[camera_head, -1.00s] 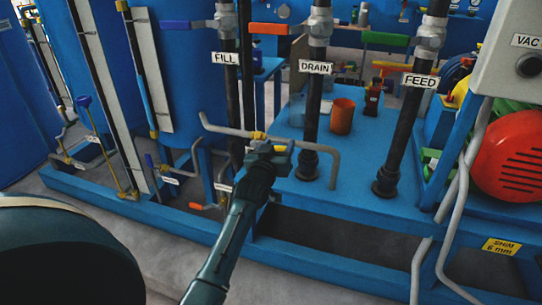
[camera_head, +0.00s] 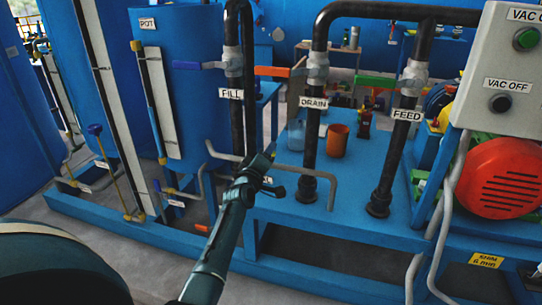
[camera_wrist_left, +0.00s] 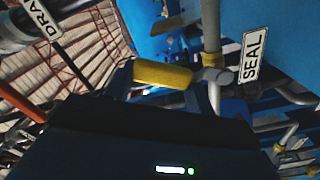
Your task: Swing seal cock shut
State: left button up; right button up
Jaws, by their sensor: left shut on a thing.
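The seal cock's yellow handle (camera_wrist_left: 163,75) shows in the left wrist view, beside a grey pipe (camera_wrist_left: 211,30) with a yellow fitting. A white SEAL label (camera_wrist_left: 254,55) is to its right. My left gripper (camera_head: 264,170) is at the bent grey pipe (camera_head: 222,152) in the head view and covers the cock there. In the left wrist view the dark gripper body fills the lower middle, with the yellow handle at its fingers. It is shut on the handle; the exact contact is partly hidden. My right gripper is in neither view.
Black FILL (camera_head: 234,70), DRAIN (camera_head: 310,140) and FEED (camera_head: 392,150) pipes rise behind and right of the gripper. An orange cup (camera_head: 337,141) stands on the blue skid. A red motor cover (camera_head: 500,178) and a grey control box (camera_head: 500,80) are at right.

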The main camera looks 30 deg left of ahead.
pick_arm(q)
jog(key=shift+a+r+n, duration=0.4)
jog(key=shift+n, duration=0.1)
jog(key=a+n, duration=0.2)
jog(key=s+a+n, duration=0.1)
jog(key=n, duration=0.2)
jog(key=shift+a+r, duration=0.15)
jog(key=shift+a, duration=0.2)
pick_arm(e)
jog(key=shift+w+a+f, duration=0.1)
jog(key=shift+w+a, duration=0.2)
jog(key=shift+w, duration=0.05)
pick_arm(q)
jog(key=o, duration=1.1)
jog(key=shift+s+f, duration=0.1)
jog(key=shift+f, duration=0.1)
